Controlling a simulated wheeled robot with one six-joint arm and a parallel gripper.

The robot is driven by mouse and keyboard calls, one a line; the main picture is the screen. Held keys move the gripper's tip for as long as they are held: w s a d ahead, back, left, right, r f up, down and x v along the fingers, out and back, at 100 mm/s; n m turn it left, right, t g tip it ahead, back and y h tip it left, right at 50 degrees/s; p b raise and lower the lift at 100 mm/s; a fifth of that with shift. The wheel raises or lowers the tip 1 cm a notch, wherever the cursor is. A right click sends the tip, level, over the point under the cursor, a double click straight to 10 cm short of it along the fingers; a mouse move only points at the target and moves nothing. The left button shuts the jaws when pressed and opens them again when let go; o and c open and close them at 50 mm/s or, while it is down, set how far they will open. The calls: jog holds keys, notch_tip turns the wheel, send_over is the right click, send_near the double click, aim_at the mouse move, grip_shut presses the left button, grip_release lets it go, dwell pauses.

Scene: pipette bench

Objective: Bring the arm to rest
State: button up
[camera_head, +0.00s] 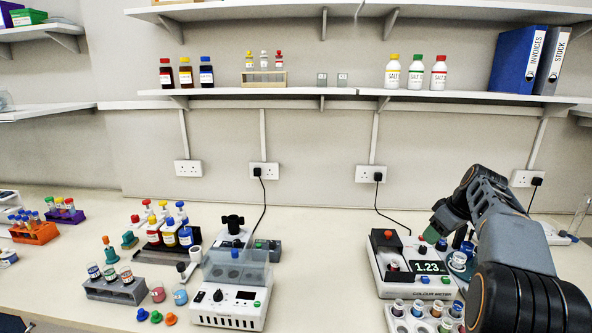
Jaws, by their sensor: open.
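My arm (500,230) rises from the lower right corner, bends above the bench and points down and left. Its end, my gripper (438,232), hangs over the right part of a white instrument (385,265) that shows 1.23. The gripper is open. Its fingers are small and partly hidden by my own wrist, and I see nothing held between them. A green patch shows at its tip; I cannot tell what it belongs to.
A rack of vials (392,322) stands in front of the instrument, close to my arm. A white device with a clear lid (228,305), bottles (169,236) and a grey tube rack (100,291) stand left. The bench middle (325,260) is clear. Shelves (300,92) run above.

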jog(key=s+a+f+m+g+h, duration=0.1)
jog(key=s+a+f+m, duration=0.3)
jog(key=s+f+m, duration=0.2)
jog(key=s+a+f+t+h, duration=0.1)
jog(key=s+a+f, duration=0.1)
jog(key=s+a, duration=1.5)
jog(key=shift+s+f+h, duration=0.3)
jog(key=shift+s+f, duration=0.1)
jog(key=shift+s, duration=0.8)
